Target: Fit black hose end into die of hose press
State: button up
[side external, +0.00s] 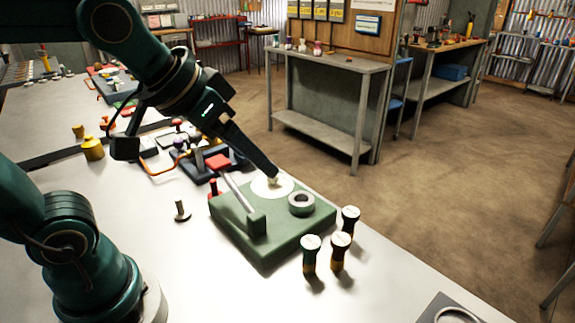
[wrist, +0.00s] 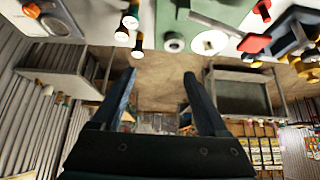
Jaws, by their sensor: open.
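The hose press is a green block (side external: 270,228) on the white bench, with a grey ring-shaped die (side external: 301,203), a white disc (side external: 262,187) and a red-handled lever (side external: 232,186). Three dark hose ends with pale caps stand upright beside it: one (side external: 310,256) at the front, one (side external: 340,254) and one (side external: 350,222) further right. I cannot tell for sure which is the black one. My gripper (side external: 274,178) is tilted down over the disc, left of the die. In the wrist view my gripper (wrist: 159,73) is open and empty, with the die (wrist: 173,43) beyond its fingers.
A small knob-like part (side external: 181,212) stands left of the press. A dark block with coloured plugs (side external: 225,160) and yellow weights (side external: 92,148) lie behind it. A grey plate (side external: 448,311) is at the front right. The bench between the hose ends and this plate is clear.

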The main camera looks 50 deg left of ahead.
jog(key=w+d, duration=0.2)
jog(key=w, duration=0.6)
jog(key=m+g, duration=0.1)
send_over(351, 212)
jog(key=s+a, duration=0.2)
notch_tip(351, 212, down, 6)
jog(key=f, duration=0.1)
jog(key=shift+m+g+h, duration=0.3)
jog(key=shift+g, duration=0.5)
jog(key=f, duration=0.1)
jog(key=d+f, duration=0.1)
jog(key=f, duration=0.2)
jog(key=shift+w+d+f, duration=0.2)
jog(key=shift+w+d, duration=0.05)
jog(key=shift+d, duration=0.05)
jog(key=shift+f, duration=0.4)
jog(key=shift+x, duration=2.35)
jog(key=shift+d, duration=0.1)
grip_shut()
